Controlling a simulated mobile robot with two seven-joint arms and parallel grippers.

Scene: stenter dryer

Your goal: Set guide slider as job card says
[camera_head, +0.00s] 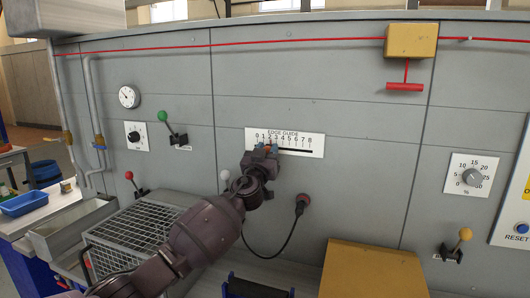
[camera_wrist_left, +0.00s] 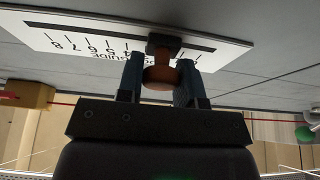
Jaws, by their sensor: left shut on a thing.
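The edge guide plate (camera_head: 314,141) is a white panel with a scale from 0 to 8 and a black slot, on the grey machine front. The guide slider (camera_wrist_left: 161,76) has an orange-brown round knob on a dark stem in that slot. My left gripper (camera_head: 266,149) is shut on the knob, with one blue-grey finger on each side in the left wrist view (camera_wrist_left: 161,80). The slider stands near the low end of the scale, around 1 to 2; the fingers hide its exact mark. No job card is recognisable. My right gripper is out of view.
A yellow box with a red pull handle (camera_head: 405,87) hangs upper right. A wire basket (camera_head: 135,232) stands below left.

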